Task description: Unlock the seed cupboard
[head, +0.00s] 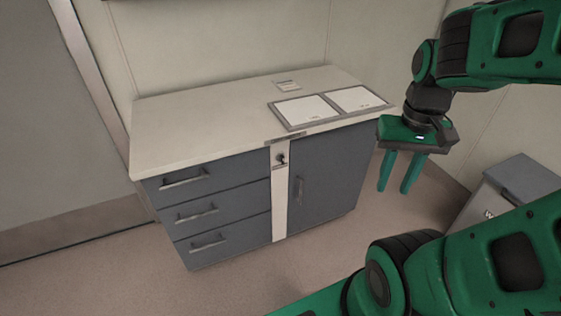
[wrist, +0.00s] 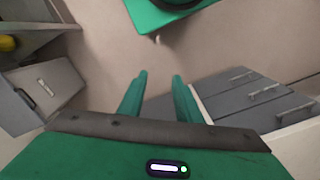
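The seed cupboard appears to be the grey door (head: 325,178) with a vertical handle, on the right of a low cabinet under a pale worktop. A key or small lock knob (head: 281,158) sits on the white strip left of the door, near its top. The door looks closed. My gripper (head: 398,188) hangs pointing down, to the right of the cabinet and clear of it. Its two green fingers are apart with nothing between them, as the wrist view (wrist: 158,78) also shows. The lock is not recognisable in the wrist view.
Several grey drawers (head: 205,213) with bar handles fill the cabinet's left side. Two framed white panels (head: 305,110) lie on the worktop. A grey bin-like box (head: 508,190) stands on the right. The floor before the cabinet is clear.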

